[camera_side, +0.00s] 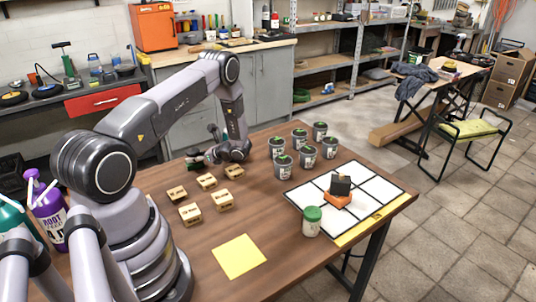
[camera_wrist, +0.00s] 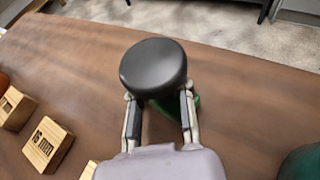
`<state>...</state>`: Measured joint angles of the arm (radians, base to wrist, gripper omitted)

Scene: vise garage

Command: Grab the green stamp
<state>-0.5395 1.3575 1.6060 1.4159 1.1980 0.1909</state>
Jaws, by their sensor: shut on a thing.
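My gripper (camera_wrist: 160,100) is shut on the green stamp (camera_wrist: 153,68). In the wrist view, the stamp shows a round black knob on top, between and beyond the fingertips. A bit of its green body shows low beside the right finger; the rest is hidden by the knob and fingers. In the side view my gripper (camera_side: 208,158) is low over the far left part of the wooden table, beyond the small wooden blocks. Small green and red bits show beside it there, too small to tell apart. I cannot tell whether the stamp touches the table.
Several labelled wooden blocks (camera_side: 190,213) stand nearer on the table; one block (camera_wrist: 48,146) shows at left in the wrist view. Several grey cans (camera_side: 283,166) stand to the right.

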